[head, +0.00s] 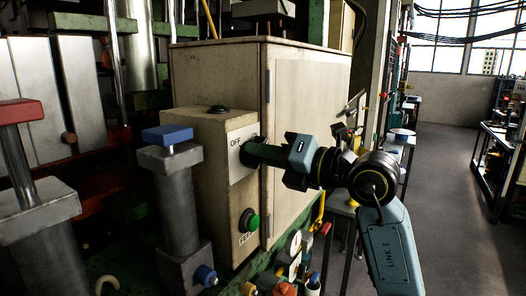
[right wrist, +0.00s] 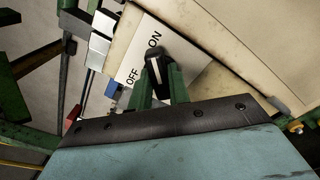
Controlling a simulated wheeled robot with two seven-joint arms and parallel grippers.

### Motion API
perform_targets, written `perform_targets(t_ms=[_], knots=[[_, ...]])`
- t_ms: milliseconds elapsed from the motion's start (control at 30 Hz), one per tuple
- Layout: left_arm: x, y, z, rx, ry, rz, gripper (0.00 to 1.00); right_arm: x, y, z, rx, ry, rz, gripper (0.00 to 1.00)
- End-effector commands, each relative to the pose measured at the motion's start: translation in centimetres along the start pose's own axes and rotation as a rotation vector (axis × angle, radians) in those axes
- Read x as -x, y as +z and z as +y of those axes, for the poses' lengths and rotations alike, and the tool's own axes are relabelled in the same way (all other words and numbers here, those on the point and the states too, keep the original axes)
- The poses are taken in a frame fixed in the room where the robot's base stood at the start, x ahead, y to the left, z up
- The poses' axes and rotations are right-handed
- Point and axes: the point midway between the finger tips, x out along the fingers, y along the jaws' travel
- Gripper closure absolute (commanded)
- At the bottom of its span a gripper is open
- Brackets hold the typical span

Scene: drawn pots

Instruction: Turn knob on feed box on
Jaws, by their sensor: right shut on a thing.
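The feed box (head: 208,170) is a beige box with a white plate (head: 243,166) reading OFF at the left. In the right wrist view the plate (right wrist: 134,62) shows OFF and ON. The knob (right wrist: 153,66) is black with a white line, which points roughly toward the ON side. My right gripper (head: 248,154) reaches in from the right. Its green fingers (right wrist: 158,84) are shut on the knob, one on each side. In the head view the fingers hide the knob and most of the ON label. My left gripper is not in view.
A green button (head: 252,223) is low on the box front and a black one (head: 217,109) is on top. A large cabinet (head: 310,90) stands behind. Blue-topped (head: 168,135) and red-topped (head: 20,112) metal posts stand left. Open floor (head: 440,190) lies right.

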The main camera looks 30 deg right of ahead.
Motion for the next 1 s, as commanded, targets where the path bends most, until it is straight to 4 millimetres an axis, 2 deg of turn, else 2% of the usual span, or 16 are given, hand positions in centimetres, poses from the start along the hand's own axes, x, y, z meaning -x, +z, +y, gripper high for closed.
perform_targets(t_ms=[400, 433, 600, 867, 1000], knots=[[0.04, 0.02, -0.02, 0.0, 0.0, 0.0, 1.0, 0.01, 0.02, -0.01, -0.008, 0.0, -0.001, 1.0], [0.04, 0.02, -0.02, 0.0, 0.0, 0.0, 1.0, 0.01, 0.02, 0.0, -0.008, 0.001, -0.001, 0.81], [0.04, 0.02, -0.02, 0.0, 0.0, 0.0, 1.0, 0.01, 0.01, -0.01, -0.008, 0.0, -0.001, 0.6], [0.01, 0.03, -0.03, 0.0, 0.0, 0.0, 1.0, 0.05, 0.0, -0.01, -0.007, 0.0, 0.0, 0.6], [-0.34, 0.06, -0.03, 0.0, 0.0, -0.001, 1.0, 0.95, -0.05, -0.13, -0.006, 0.0, -0.001, 0.6]])
